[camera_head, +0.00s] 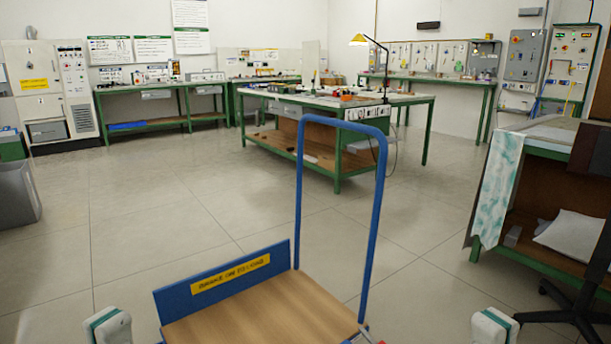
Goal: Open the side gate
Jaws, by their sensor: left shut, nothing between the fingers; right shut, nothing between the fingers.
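The side gate (228,279) is a blue panel with a yellow label (231,275). It stands upright along the far-left edge of a trolley's wooden deck (262,315). A blue hoop handle (300,200) rises at the deck's far right end. A small grey and reddish part (366,335) shows at the deck's near right corner and is too cut off to tell. My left gripper (108,326) is low at the left, apart from the gate. My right gripper (492,326) is low at the right, apart from the trolley. Both are shut and empty; their fingers are hardly visible.
A green-framed workbench (337,165) stands beyond the trolley. Another bench (540,255) with a hanging cloth (497,190) is close at the right, with a dark chair base (575,312) before it. A grey bin (18,193) is at the left. The tiled floor between is clear.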

